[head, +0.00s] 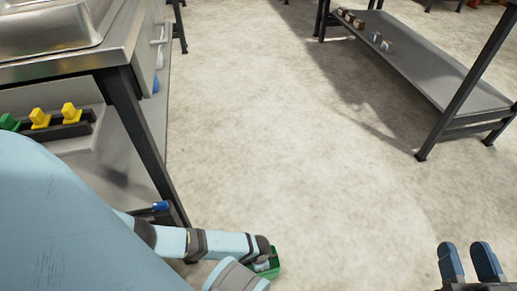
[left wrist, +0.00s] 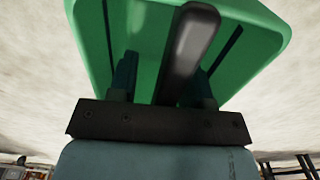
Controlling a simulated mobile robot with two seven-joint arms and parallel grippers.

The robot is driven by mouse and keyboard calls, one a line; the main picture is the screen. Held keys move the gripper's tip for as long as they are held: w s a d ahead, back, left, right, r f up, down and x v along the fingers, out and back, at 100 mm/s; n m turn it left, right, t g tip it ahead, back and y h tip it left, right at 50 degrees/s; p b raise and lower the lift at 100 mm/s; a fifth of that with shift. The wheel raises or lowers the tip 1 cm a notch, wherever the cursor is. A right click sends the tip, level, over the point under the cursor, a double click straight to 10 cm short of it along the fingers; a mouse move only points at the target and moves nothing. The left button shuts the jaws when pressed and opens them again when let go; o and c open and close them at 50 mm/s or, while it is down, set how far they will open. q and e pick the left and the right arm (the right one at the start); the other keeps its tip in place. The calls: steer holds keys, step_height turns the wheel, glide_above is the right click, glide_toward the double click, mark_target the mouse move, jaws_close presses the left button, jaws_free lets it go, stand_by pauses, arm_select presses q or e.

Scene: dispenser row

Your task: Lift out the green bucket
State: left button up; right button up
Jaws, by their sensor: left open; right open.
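The green bucket (head: 272,268) shows in part at the bottom centre of the head view, beyond the end of my left arm, which hides some of it. In the left wrist view the bucket (left wrist: 255,42) fills the top, with a dark grey bar (left wrist: 192,40) like a handle in front of its wall. My left gripper (left wrist: 162,82) is open close to the bucket, its fingers on either side of the bar's lower end. I cannot tell whether they touch it. My right gripper (head: 470,263) is open and empty over bare floor at the bottom right.
A metal counter (head: 75,52) stands at left, with yellow (head: 70,113) and green (head: 9,122) pieces in a dark rack below. A dark-legged table with a low grey shelf (head: 425,70) stands at right, small blocks on it. The floor between is clear.

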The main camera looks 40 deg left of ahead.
arm_select(q)
jaws_close()
steer(key=shift+r, duration=0.2)
arm_select(e)
steer(key=shift+r, duration=0.1)
arm_select(q)
steer(key=shift+r+p, duration=0.3)
step_height(320, 180, up, 9)
steer(key=p, duration=0.6)
steer(key=shift+r, duration=0.1)
step_height(320, 180, up, 10)
steer(key=p, duration=0.4)
steer(key=shift+p, duration=0.3)
arm_select(e)
step_height(320, 180, up, 8)
steer(key=s+a+m+t, duration=0.1)
steer(key=s+m, duration=0.1)
steer(key=m, duration=0.2)
steer(key=shift+s+t+h, duration=0.3)
steer(key=shift+s, duration=0.1)
steer(key=shift+r, duration=0.15)
